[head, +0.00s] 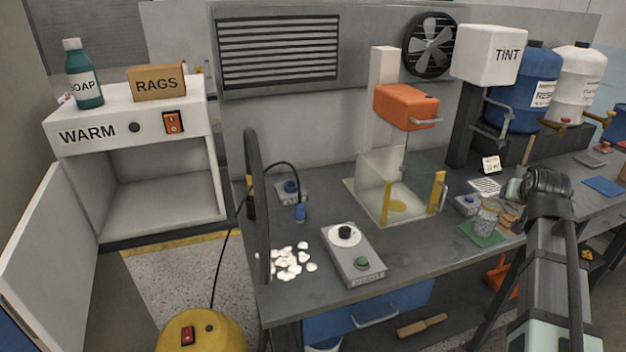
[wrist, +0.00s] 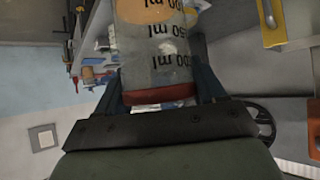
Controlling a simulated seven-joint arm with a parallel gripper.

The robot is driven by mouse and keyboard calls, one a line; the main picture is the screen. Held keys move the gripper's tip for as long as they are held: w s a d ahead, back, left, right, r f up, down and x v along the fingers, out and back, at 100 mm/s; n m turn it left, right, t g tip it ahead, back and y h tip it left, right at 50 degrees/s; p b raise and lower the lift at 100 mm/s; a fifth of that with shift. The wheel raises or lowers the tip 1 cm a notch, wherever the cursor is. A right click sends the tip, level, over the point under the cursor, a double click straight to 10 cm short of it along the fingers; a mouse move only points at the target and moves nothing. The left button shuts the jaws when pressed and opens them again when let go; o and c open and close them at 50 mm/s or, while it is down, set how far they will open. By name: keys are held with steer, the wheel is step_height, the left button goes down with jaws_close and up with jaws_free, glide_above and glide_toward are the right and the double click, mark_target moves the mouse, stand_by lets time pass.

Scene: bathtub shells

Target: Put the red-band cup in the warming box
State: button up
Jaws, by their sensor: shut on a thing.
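The red-band cup (wrist: 158,58) is see-through grey with black ml marks and a red band at its near end in the wrist view. My gripper (wrist: 160,84) is shut on it, with one dark finger on each side. In the head view my arm's end is at the right over the bench, and its fingers are mostly hidden. A pale grey shape beside it may be the held cup. The warming box (head: 92,134), white and marked WARM, stands at the far left. Its door (head: 62,235) is open and its inside looks empty.
A soap bottle (head: 82,75) and a RAGS box (head: 157,82) stand on the warming box. A black upright hoop (head: 262,210), white pieces (head: 287,260), a dial unit (head: 350,255) and a clear-walled station (head: 390,185) lie between. A jar (head: 487,218) stands on a green mat.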

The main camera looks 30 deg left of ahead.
steer(key=s+a+r+n+g+y, duration=0.15)
steer(key=s+a, duration=0.25)
steer(key=a, duration=1)
steer(key=s+a+n+y, duration=0.2)
steer(key=s+a+n, duration=0.15)
steer(key=a, duration=1.05)
steer(key=s+a+r+n+y, duration=0.15)
steer(key=s+a, duration=0.25)
steer(key=a, duration=1)
steer(key=s+a+r+n+g+y, duration=0.3)
steer(key=s+a+n, duration=0.1)
steer(key=s+a, duration=1.35)
steer(key=s+a+r+n+g+y, duration=0.2)
steer(key=s+a+n+g, duration=0.25)
steer(key=s+a, duration=1.25)
steer(key=w+a+f, duration=0.8)
steer(key=w+a, duration=0.4)
steer(key=w, duration=0.1)
steer(key=shift+w+a+n+t, duration=0.2)
steer(key=shift+a+n+t, duration=0.1)
steer(key=shift+a, duration=0.1)
